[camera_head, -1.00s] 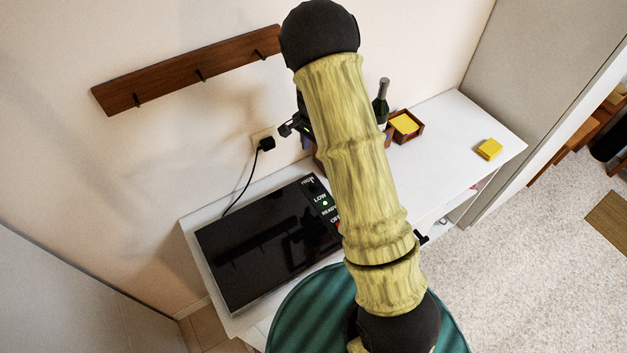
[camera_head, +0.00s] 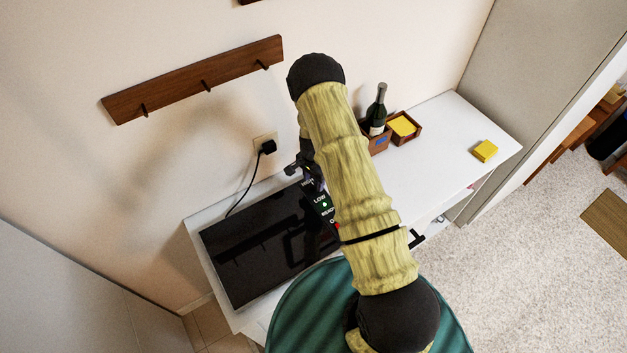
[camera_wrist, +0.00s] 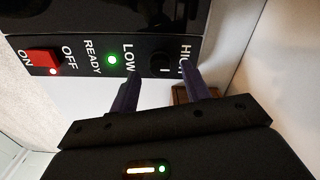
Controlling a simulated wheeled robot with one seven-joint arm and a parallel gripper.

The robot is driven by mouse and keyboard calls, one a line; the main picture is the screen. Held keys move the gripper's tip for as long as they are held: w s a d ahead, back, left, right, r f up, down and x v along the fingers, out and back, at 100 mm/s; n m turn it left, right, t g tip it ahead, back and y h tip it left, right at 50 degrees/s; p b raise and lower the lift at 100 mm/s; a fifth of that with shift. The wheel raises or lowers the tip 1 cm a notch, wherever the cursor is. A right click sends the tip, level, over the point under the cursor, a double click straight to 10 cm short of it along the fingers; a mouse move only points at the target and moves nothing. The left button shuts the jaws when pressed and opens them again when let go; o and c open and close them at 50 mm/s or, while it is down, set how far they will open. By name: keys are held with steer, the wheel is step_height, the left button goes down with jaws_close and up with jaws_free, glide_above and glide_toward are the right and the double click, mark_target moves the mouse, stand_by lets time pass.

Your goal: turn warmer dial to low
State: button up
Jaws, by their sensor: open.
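The warmer (camera_head: 262,246) is a flat black glossy unit on the white counter, with a label strip along its right side. In the wrist view its panel (camera_wrist: 95,57) shows a red ON/OFF switch (camera_wrist: 43,57), a lit green READY light (camera_wrist: 112,59) and a dark round dial (camera_wrist: 160,63) between LOW and HIGH. My gripper (camera_wrist: 160,85) is open, its two dark fingers apart on either side just short of the dial, not visibly touching it. The dial's exact pointing is hard to read. In the head view my arm hides part of the panel.
A plug and black cord (camera_head: 268,147) run from the wall outlet behind the warmer. A bottle (camera_head: 378,112) in a wooden box and a tray of yellow notes (camera_head: 403,127) stand behind my arm. A yellow pad (camera_head: 485,151) lies on the right counter, which is mostly clear.

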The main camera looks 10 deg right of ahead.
steer(key=shift+f, duration=1.05)
steer(key=c, duration=1)
